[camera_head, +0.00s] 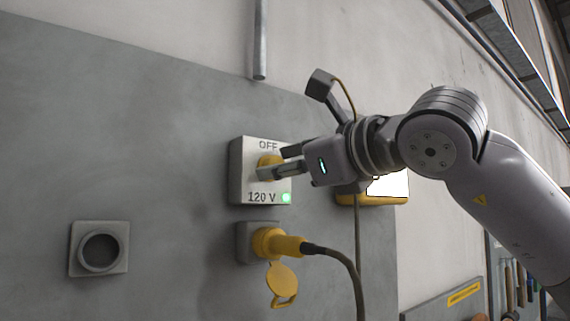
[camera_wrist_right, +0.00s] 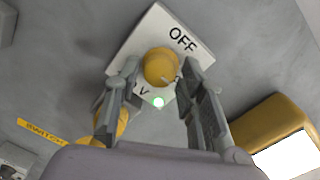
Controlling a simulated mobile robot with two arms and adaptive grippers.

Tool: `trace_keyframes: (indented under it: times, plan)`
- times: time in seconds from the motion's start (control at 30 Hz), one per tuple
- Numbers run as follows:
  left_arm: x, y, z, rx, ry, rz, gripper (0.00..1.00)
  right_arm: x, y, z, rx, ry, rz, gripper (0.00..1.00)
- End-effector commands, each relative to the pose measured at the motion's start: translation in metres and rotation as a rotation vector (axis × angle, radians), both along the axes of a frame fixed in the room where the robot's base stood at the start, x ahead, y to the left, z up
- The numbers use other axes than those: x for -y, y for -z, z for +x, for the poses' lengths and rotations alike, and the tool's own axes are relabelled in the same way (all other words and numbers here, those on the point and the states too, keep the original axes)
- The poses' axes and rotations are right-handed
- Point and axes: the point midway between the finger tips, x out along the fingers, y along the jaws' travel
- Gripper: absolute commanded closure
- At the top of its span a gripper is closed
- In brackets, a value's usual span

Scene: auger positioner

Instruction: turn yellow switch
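The yellow switch (camera_head: 269,162) is a round knob on a white box marked OFF and 120 V (camera_head: 240,180), fixed to the grey wall panel. A green light (camera_head: 285,197) glows at the box's lower right corner. My right gripper (camera_head: 278,163) reaches the knob from the right. In the right wrist view, the knob (camera_wrist_right: 160,66) sits between the two fingertips of my open right gripper (camera_wrist_right: 159,70), with a small gap visible on each side. In the head view a finger partly hides the knob. My left gripper is not in view.
A yellow plug (camera_head: 283,244) with a dark cable sits in the socket just below the box, its yellow cap hanging. An empty round socket (camera_head: 99,249) is at the lower left. A yellow-framed device with a white screen (camera_head: 388,186) is behind my right wrist.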

Motion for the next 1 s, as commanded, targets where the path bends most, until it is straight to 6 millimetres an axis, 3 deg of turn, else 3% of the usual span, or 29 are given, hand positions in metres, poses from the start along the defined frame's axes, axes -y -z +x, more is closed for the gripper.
trace_keyframes:
  times: [0.5, 1.0]
  plan:
    - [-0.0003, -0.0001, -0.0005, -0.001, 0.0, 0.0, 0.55, 0.0002, -0.0003, -0.0003, 0.0, 0.0, 0.0, 1.0]
    - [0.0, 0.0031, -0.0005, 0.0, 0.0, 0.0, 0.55, 0.0003, -0.0002, -0.0002, 0.083, 0.001, -0.113, 1.0]
